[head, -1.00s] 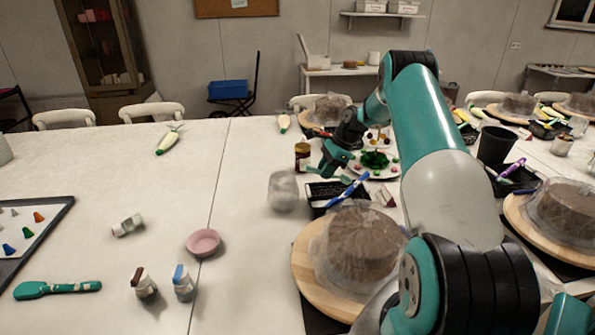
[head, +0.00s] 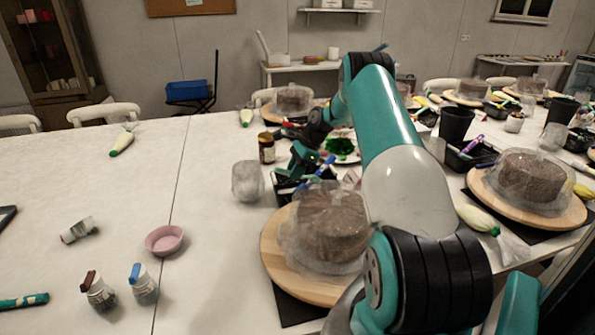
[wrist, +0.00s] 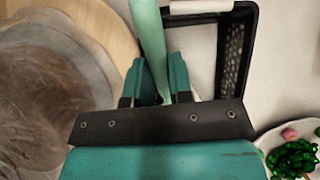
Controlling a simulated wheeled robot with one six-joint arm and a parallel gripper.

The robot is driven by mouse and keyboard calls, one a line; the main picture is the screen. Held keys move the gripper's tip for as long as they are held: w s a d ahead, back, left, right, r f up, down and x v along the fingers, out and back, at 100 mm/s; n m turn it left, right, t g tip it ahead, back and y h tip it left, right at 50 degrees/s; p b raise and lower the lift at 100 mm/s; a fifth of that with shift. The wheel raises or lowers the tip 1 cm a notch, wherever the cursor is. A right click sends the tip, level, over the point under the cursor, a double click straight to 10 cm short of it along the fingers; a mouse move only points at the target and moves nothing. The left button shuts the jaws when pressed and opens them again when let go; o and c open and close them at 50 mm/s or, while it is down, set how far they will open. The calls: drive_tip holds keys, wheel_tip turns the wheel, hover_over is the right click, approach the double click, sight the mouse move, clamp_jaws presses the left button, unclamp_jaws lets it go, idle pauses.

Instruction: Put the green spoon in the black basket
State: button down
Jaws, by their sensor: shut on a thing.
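My gripper (wrist: 162,78) is shut on a light green handle, which looks like the green spoon (wrist: 149,32). The handle runs up out of the wrist view, and its far end is out of sight. The black basket (wrist: 234,48) is just to the right of the spoon in the wrist view, with its perforated side wall and dark rim showing. In the head view my gripper (head: 302,158) is over the back of the black basket (head: 283,188), which is partly hidden by the gripper and a wrapped cake. I cannot tell whether the spoon touches the basket.
A wrapped cake on a wooden turntable (head: 272,256) stands close in front of the basket. A clear jar (head: 248,181) is left of the basket, with a dark jar (head: 266,147) behind it. A plate with green bits (wrist: 268,141) is at lower right in the wrist view.

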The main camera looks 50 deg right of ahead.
wheel_tip(320, 180, down, 2)
drive_tip(key=shift+f+b, duration=0.1)
drive_tip(key=shift+b, duration=0.75)
drive_tip(key=shift+s+f, duration=0.1)
drive_tip(key=shift+f, duration=1.55)
drive_tip(key=shift+f, duration=0.1)
drive_tip(key=c, duration=0.9)
unclamp_jaws()
drive_tip(key=shift+c, duration=0.2)
drive_tip(key=p+v, duration=0.3)
drive_tip(key=v, duration=1.4)
drive_tip(key=shift+d+r, duration=0.2)
drive_tip(key=shift+r, duration=0.15)
